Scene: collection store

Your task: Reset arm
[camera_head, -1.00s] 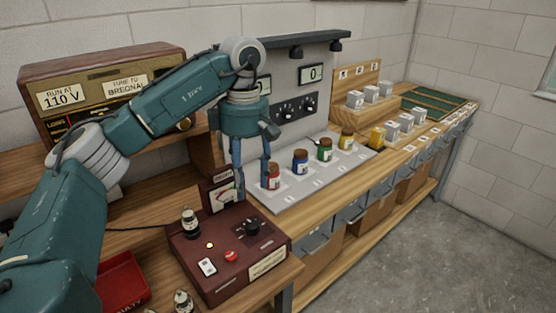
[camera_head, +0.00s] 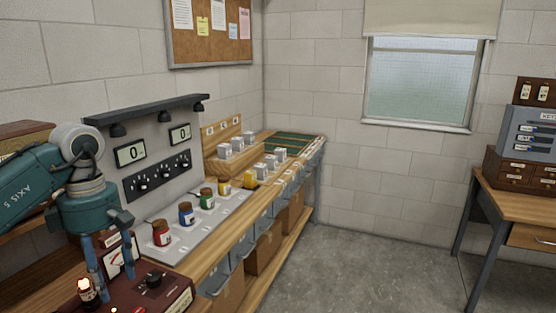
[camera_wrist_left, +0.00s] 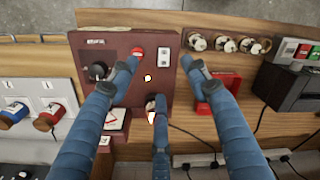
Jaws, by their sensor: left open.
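My left gripper (camera_head: 113,284) hangs with its fingers pointing down at the lower left of the head view. It is open and empty. In the left wrist view the gripper (camera_wrist_left: 162,78) has its fingers spread above the dark red control box (camera_wrist_left: 110,62). The box also shows in the head view (camera_head: 172,300), partly cut off by the lower edge. A glowing tube (camera_head: 86,291) stands on the box close to the fingers; I cannot tell whether they touch it. My right gripper is not in view.
A grey panel with two displays (camera_head: 130,152) stands behind red (camera_head: 161,234), blue (camera_head: 186,214), green and yellow jars. A red tray (camera_wrist_left: 217,112) lies beside the box. White blocks (camera_head: 238,144) stand farther along the bench. The floor (camera_head: 365,265) at right is clear.

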